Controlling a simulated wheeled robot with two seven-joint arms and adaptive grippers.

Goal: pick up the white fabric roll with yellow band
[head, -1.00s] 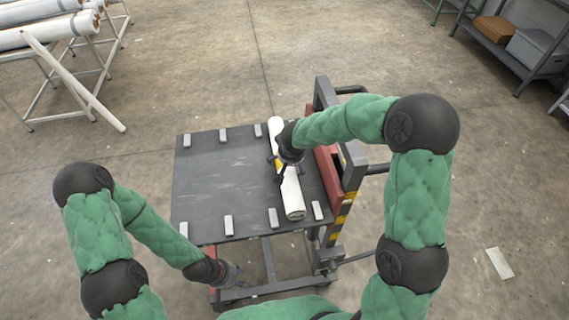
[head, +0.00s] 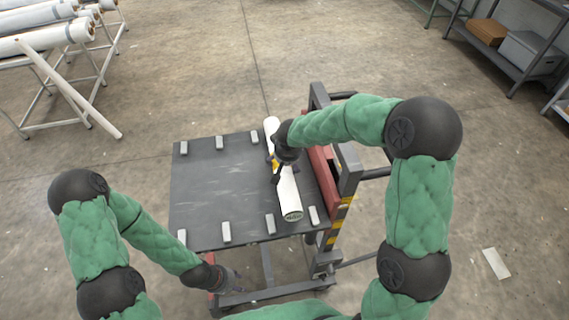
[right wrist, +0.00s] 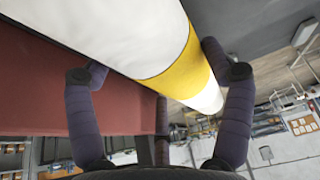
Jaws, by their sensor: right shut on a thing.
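The white fabric roll (head: 289,192) is at the right side of the cart's dark top (head: 215,190), lying lengthwise along the red panel. Its yellow band (right wrist: 177,70) shows large in the right wrist view. My right gripper (head: 277,172) is shut on the roll at the band, with one finger on each side of it in the right wrist view (right wrist: 160,80). I cannot tell whether the roll touches the top. My left gripper (head: 230,282) is low in front of the cart, away from the roll; its fingers are too small and dark to read.
Several grey blocks (head: 227,232) stand along the front and back edges of the cart's top. The cart's upright frame (head: 349,170) with a red panel (head: 322,172) rises at the right. A rack of white rolls (head: 40,45) stands far left, and shelves (head: 505,50) stand far right.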

